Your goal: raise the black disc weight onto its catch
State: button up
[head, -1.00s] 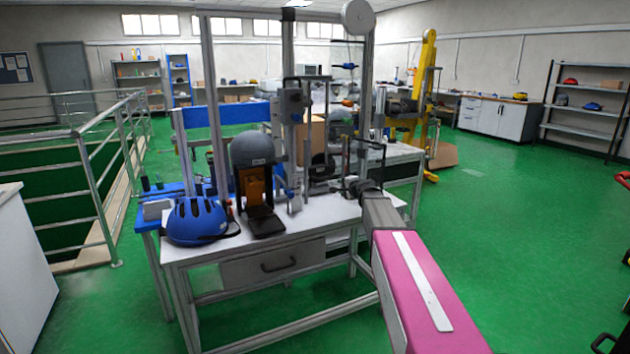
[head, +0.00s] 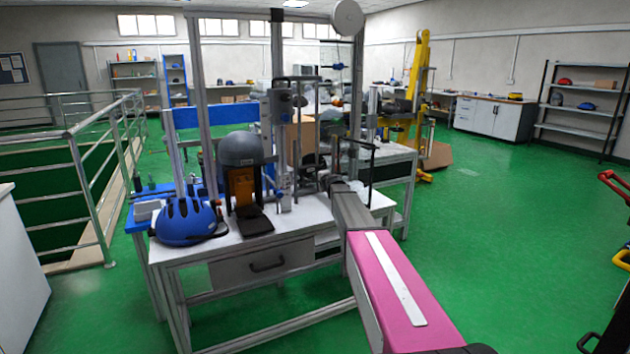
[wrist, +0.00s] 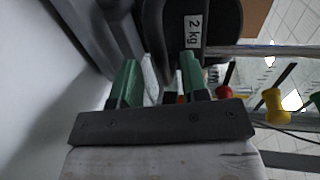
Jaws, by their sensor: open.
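The black disc weight (wrist: 220,22), labelled "2 kg", shows at the top of the wrist view. In the head view a dark round shape on the drop tower (head: 308,162) looks like the same weight, low down and partly hidden by the frame parts around it. My gripper (wrist: 158,75) is open, with its green fingertips pointing at the dark parts just beside the weight. A pale strip and dark parts show between the fingers, and I cannot tell whether they touch. In the head view my arm hides most of the gripper. I cannot make out the catch.
The tower stands on a white table (head: 225,249) with a grey helmeted headform (head: 246,148) and a blue helmet (head: 188,220) to the left. Red and yellow knobs (wrist: 275,105) are right of my gripper in the wrist view.

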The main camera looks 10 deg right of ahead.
jog(key=shift+x, duration=1.3)
grip_shut()
notch_tip(320, 180, up, 36)
jog(key=shift+f, duration=0.2)
grip_release()
jog(key=shift+f, duration=0.1)
